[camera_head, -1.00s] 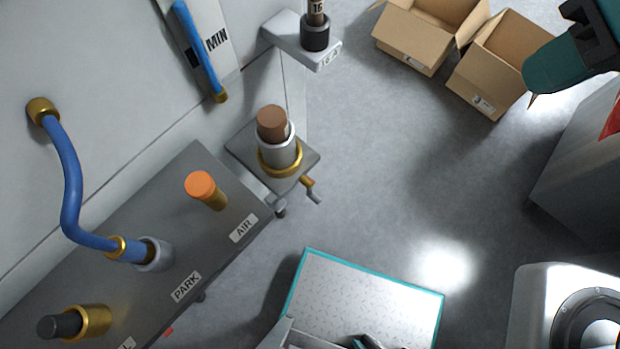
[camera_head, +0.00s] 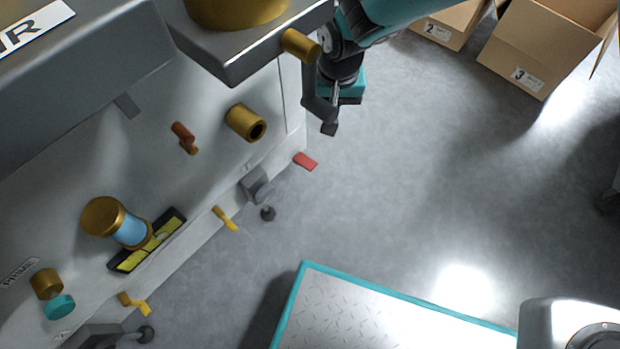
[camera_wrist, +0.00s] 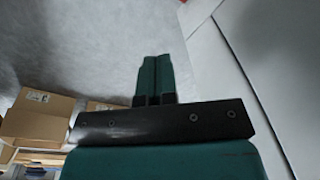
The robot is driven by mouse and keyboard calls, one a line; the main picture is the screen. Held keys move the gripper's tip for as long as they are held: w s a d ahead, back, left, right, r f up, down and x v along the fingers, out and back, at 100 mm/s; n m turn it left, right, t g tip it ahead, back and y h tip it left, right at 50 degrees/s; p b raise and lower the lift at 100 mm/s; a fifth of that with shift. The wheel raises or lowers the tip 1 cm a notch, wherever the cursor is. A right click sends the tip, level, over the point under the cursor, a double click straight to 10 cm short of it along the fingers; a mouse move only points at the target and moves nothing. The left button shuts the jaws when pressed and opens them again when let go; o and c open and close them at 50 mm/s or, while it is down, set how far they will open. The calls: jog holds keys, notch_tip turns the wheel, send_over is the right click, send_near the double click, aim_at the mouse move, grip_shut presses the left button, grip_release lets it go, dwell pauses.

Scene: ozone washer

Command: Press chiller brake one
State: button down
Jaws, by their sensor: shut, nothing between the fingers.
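My gripper (camera_wrist: 155,62) is shut and empty in the wrist view, its two teal fingers together, with grey floor beyond. In the head view my gripper (camera_head: 346,88) is beside the right end of the white machine, partly behind a dark crank handle; its fingertips do not show clearly. No label reading chiller brake one is legible. Low on the machine are a red pedal (camera_head: 305,161) at the right, a grey pedal (camera_head: 256,185) left of it, and yellow levers (camera_head: 225,219) and (camera_head: 134,303). I cannot tell which is the brake. My gripper is apart from all of these.
A dark grey shelf (camera_head: 235,60) with brass fittings juts out above. A brass port (camera_head: 246,122) and a blue-glass cylinder (camera_head: 130,232) stick out from the machine. Open cardboard boxes (camera_head: 540,60) stand at the back right. The middle floor is clear.

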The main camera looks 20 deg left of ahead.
jog(key=b, duration=0.5)
send_over(310, 167)
jog(key=shift+t, duration=0.3)
notch_tip(310, 167, down, 15)
jog(key=shift+s, duration=0.15)
jog(key=shift+f, duration=0.1)
jog(key=f+b, duration=0.6)
jog(key=shift+w+f+b, duration=0.35)
jog(key=shift+f+b, duration=0.05)
jog(key=shift+f+b, duration=0.7)
jog(key=shift+f, duration=0.85)
jog(key=shift+r, duration=0.3)
jog(key=shift+s+r+p, duration=0.2)
jog(key=shift+r+p, duration=0.05)
jog(key=shift+p, duration=0.35)
jog(key=s+d+r+p, duration=0.1)
jog(key=s+r+p, duration=0.2)
jog(key=r+p, duration=0.6)
jog(key=shift+s+d+r, duration=0.2)
jog(key=shift+s+r, duration=0.1)
jog(key=shift+r, duration=1.45)
